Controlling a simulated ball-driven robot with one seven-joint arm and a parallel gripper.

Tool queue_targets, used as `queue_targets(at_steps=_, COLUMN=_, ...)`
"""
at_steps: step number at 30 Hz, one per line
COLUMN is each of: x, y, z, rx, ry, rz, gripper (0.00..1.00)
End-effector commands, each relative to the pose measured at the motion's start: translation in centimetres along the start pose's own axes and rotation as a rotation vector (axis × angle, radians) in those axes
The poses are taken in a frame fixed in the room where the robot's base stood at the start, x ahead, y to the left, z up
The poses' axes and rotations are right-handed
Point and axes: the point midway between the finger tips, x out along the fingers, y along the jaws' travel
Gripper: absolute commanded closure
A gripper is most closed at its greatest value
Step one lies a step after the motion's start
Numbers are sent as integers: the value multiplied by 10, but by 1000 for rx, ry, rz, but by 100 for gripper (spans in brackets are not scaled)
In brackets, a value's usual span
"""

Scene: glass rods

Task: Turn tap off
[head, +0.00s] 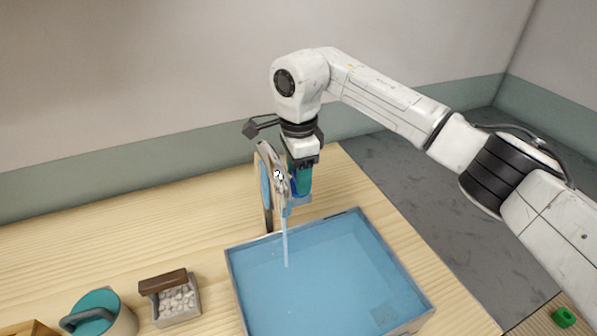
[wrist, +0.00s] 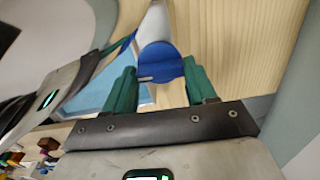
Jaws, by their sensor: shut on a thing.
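The silver tap (head: 268,158) stands upright at the back edge of the blue basin. A stream of water (head: 285,245) runs from it into the basin. My gripper (head: 303,180) reaches down beside the tap, on its right side. In the wrist view, the round blue tap knob (wrist: 161,60) sits between the two green fingers of my gripper (wrist: 160,85), and the gripper is shut on it. In the head view, my fingers and the tap hide most of the knob.
The blue basin (head: 232,275) stands on the wooden table in front of the tap. To its left are a small box of pale stones (head: 178,302) and a teal-topped pot (head: 98,303). The table left of the tap is clear.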

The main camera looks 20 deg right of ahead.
Motion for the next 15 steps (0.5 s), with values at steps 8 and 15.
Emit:
queue_targets(at_steps=8, x=-1, y=0, z=-1, rx=197, ry=2, rz=-1, gripper=74)
queue_targets(at_steps=15, x=-1, y=-1, z=-1, rx=426, ry=1, rz=-2, gripper=74)
